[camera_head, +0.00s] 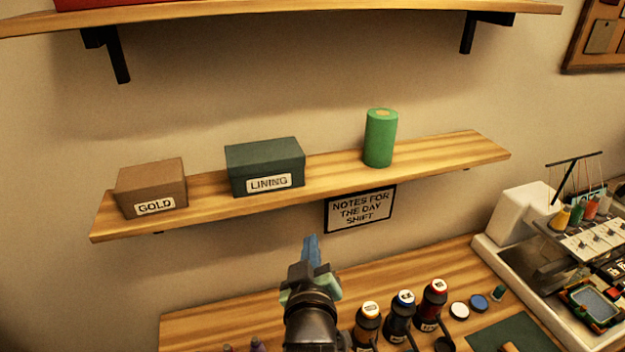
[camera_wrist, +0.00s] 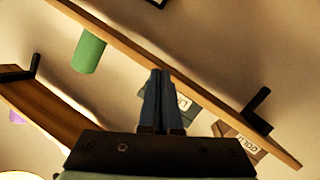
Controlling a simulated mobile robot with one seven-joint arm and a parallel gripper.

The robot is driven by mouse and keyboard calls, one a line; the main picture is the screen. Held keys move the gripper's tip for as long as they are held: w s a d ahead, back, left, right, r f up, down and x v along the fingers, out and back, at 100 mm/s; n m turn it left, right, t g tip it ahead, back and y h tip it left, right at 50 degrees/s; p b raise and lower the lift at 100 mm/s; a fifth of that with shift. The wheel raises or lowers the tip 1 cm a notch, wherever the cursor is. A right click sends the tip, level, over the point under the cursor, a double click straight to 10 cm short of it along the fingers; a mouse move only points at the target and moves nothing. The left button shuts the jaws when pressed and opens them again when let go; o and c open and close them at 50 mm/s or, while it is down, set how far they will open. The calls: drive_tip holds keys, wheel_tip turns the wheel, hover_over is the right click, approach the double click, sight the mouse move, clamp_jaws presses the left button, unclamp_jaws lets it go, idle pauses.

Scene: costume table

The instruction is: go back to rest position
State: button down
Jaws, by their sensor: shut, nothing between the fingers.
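My gripper (camera_head: 312,247) is in the lower middle of the head view, in front of the wall and below the shelf's front edge, above the table. In the wrist view its two blue fingers (camera_wrist: 160,78) lie together, shut with nothing between them. Nothing hangs from it and it appears apart from the shelf. A rest position is not marked by any object in view.
The lower shelf (camera_head: 330,173) holds a brown GOLD box (camera_head: 150,187), a dark green LINING box (camera_head: 265,165) and a green cylinder (camera_head: 380,138). Several bottles (camera_head: 400,315) stand on the table (camera_head: 215,322) right of my arm. A white machine (camera_head: 520,213) stands at the right.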

drive_tip(key=s+r+m+t+b, duration=0.1)
drive_tip(key=s+r+m+t, duration=0.15)
drive_tip(key=r, duration=1.05)
drive_tip(key=s+r+m+t+b, duration=0.1)
drive_tip(key=s+r+t, duration=0.25)
drive_tip(key=r, duration=0.95)
drive_tip(key=s+r+m+t+b, duration=0.2)
drive_tip(key=s+r+t, duration=0.3)
drive_tip(key=s+r, duration=0.7)
wheel_tip(320, 180, up, 2)
drive_tip(key=shift+s+d+r+t, duration=0.1)
drive_tip(key=shift+s+d+t, duration=0.05)
drive_tip(key=shift+t, duration=0.15)
